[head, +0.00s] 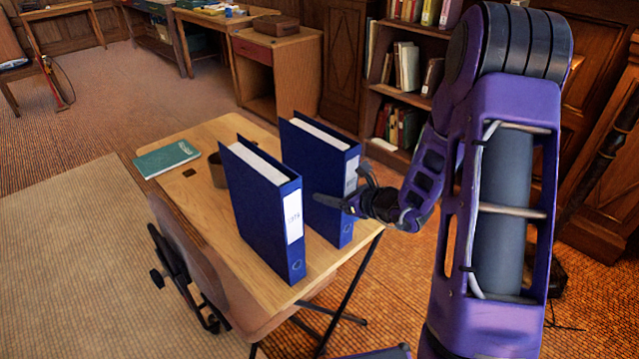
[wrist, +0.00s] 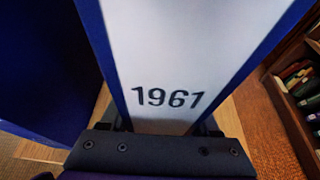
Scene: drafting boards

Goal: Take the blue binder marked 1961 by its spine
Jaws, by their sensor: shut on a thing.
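The blue binder marked 1961 (head: 305,165) stands upright on the small wooden table, the right one of two. In the wrist view its white spine label (wrist: 165,50) fills the middle, and 1961 reads clearly. My gripper (head: 352,192) reaches in from the right at its spine. In the wrist view the gripper (wrist: 165,125) has a finger at either side of the spine, below the number. It is shut on the binder's spine. The fingertips are mostly hidden.
A second blue binder (head: 252,205) stands upright close to the left; its label is too small to read. A green book (head: 166,158) and a brown cup-like holder (head: 217,170) are on the table (head: 215,130). A chair (head: 190,250) stands at the left front. Bookshelves (head: 400,90) are behind.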

